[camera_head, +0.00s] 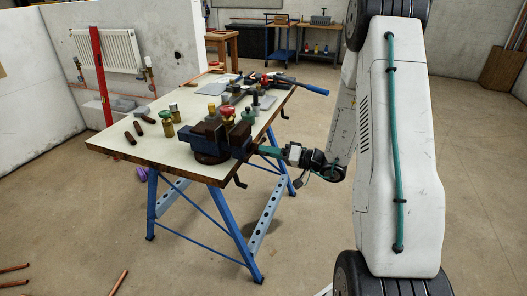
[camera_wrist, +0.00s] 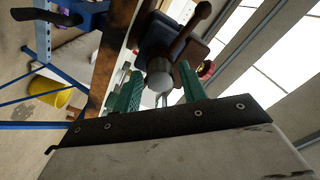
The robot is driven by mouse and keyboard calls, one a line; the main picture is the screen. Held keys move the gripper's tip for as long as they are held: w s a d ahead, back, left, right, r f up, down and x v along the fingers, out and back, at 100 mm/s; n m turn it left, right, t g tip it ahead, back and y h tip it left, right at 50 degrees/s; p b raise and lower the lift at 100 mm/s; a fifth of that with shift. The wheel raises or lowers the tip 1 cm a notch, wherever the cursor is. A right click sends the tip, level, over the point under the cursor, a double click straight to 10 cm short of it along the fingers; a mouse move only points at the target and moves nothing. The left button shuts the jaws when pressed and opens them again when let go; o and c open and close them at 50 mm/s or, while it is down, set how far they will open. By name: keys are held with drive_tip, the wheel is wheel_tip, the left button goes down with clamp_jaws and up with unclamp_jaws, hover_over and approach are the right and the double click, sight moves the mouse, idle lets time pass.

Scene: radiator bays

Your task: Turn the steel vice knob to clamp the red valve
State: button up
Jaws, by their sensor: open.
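The vice (camera_head: 212,140) with dark blue and brown jaws stands at the near right corner of the workbench top. The red valve (camera_head: 228,111) sits upright at the vice's jaws; I cannot tell how tightly it is held. A bit of its red also shows in the wrist view (camera_wrist: 206,70). My gripper (camera_head: 266,151) is at the vice's right side, beyond the bench edge. In the wrist view the round steel knob (camera_wrist: 160,78) lies between my two green fingers, which stand open on either side of it. In the head view the knob is hidden by my gripper.
The workbench (camera_head: 120,144) has blue legs. Brass fittings (camera_head: 166,124), copper pieces (camera_head: 130,138) and a blue-handled tool (camera_head: 312,89) lie on it. A red level (camera_head: 100,75) leans by the radiator (camera_head: 108,50). A yellow bucket (camera_wrist: 50,92) stands below.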

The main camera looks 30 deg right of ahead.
clamp_jaws()
drive_tip(key=m, duration=2.9)
unclamp_jaws()
drive_tip(key=shift+d+m, duration=0.1)
drive_tip(key=shift+m, duration=0.3)
